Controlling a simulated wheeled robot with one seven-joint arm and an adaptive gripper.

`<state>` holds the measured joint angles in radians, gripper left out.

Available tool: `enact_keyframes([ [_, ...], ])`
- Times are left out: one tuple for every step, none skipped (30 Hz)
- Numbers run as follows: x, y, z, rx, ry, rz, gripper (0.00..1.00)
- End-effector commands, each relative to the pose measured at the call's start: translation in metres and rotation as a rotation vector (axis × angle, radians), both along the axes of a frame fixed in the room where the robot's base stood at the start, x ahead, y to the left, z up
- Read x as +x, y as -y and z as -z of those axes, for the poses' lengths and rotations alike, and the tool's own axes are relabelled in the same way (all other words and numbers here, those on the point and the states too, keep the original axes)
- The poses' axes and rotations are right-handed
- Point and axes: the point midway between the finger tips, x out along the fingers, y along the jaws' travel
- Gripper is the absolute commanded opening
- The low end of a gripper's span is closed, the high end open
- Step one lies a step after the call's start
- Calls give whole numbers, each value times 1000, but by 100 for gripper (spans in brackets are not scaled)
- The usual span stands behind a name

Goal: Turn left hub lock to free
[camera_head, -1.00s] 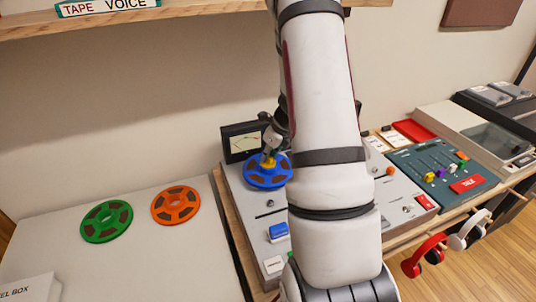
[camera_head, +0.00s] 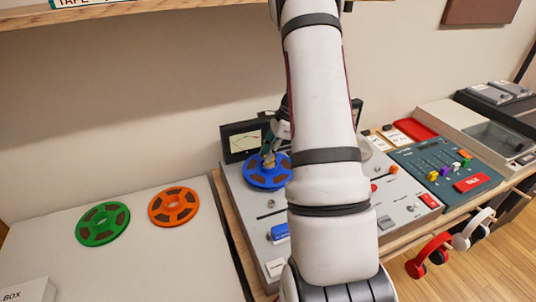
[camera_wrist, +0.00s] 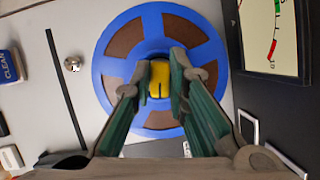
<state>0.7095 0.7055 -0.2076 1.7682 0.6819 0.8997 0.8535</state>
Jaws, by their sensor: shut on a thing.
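The left hub lock is a small yellow knob (camera_wrist: 160,90) with a dark slot, at the centre of a blue tape reel (camera_wrist: 113,67). The reel lies on the left side of the tape machine, and in the head view the blue reel (camera_head: 262,181) shows left of my arm. My gripper (camera_wrist: 160,70) is over the reel's middle, with one finger on each side of the yellow knob, shut on it. In the head view my gripper (camera_head: 268,158) mostly hides the knob. The machine's right hub is mostly hidden behind my arm.
A meter (camera_head: 242,141) stands close behind the blue reel. Green (camera_head: 103,223) and orange (camera_head: 173,207) reels lie on the pale table at left. A mixer (camera_head: 447,163) sits at right, with red headphones (camera_head: 428,255) hanging in front. A shelf (camera_head: 150,17) runs overhead.

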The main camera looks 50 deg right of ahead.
Motion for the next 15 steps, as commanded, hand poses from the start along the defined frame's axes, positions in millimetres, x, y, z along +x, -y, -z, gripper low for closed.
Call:
enact_keyframes([
  [1,1,1,-1,1,-44,0],
  [1,0,2,0,0,-72,0],
  [1,0,2,0,0,-110,0],
  [1,0,1,1,-1,-139,0],
  [1,0,2,0,0,-167,0],
  [1,0,2,1,-1,-204,0],
  [1,0,2,0,-1,-231,0],
  [1,0,1,0,0,-257,0],
  [1,0,1,1,-1,-293,0],
  [1,0,1,0,0,-318,0],
  [1,0,1,0,0,-342,0],
  [1,0,1,0,0,-375,0],
  [1,0,1,0,0,-396,0],
  [1,0,1,0,0,-418,0],
  [1,0,1,1,-1,-445,0],
])
